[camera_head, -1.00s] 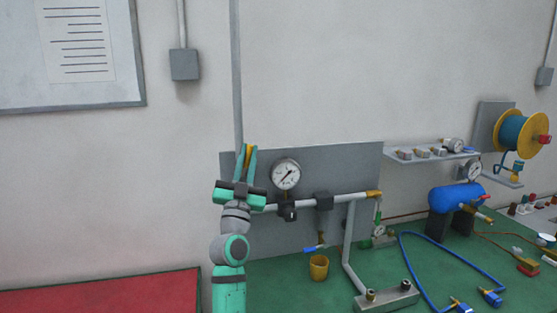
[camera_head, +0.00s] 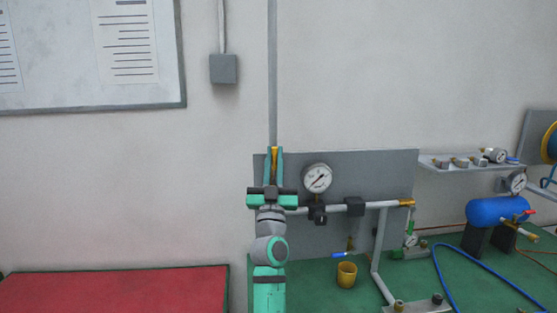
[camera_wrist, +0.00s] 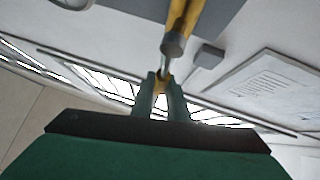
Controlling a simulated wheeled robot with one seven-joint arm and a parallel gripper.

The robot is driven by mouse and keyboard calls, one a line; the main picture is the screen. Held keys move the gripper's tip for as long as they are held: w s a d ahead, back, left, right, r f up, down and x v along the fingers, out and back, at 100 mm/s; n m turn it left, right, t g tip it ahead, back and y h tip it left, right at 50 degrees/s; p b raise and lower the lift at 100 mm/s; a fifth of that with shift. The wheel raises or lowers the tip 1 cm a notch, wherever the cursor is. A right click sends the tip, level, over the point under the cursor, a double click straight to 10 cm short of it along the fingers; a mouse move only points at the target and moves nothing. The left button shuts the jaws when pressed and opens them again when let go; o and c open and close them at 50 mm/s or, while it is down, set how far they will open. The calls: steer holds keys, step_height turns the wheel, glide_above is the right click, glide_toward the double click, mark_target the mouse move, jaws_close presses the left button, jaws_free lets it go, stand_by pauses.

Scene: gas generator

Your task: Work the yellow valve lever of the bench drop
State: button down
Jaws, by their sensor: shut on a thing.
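The yellow valve lever (camera_head: 274,158) stands nearly upright at the foot of the vertical grey pipe (camera_head: 272,75), at the left edge of the grey back panel. My gripper (camera_head: 274,163) points up, with its green fingers on both sides of the lever, shut on it. In the wrist view, the fingertips (camera_wrist: 160,92) close around a small yellow piece, and a larger yellow part (camera_wrist: 185,18) with a dull metal end extends above them. The gripper hides the lower part of the lever and the pipe joint behind it.
A round gauge (camera_head: 317,178) and a horizontal grey pipe (camera_head: 340,209) lie just right of my gripper. A blue tank (camera_head: 498,211) is farther right.

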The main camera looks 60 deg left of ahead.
steer(key=shift+s+a+f, duration=0.2)
steer(key=shift+s+a, duration=0.05)
steer(key=shift+s, duration=0.15)
steer(key=c, duration=1.7)
jaws_free()
steer(key=shift+r, duration=0.1)
steer(key=shift+w+d, duration=0.1)
steer(key=shift+d, duration=0.05)
steer(key=v, duration=1)
steer(key=shift+d+f, duration=0.2)
steer(key=shift+f, duration=0.1)
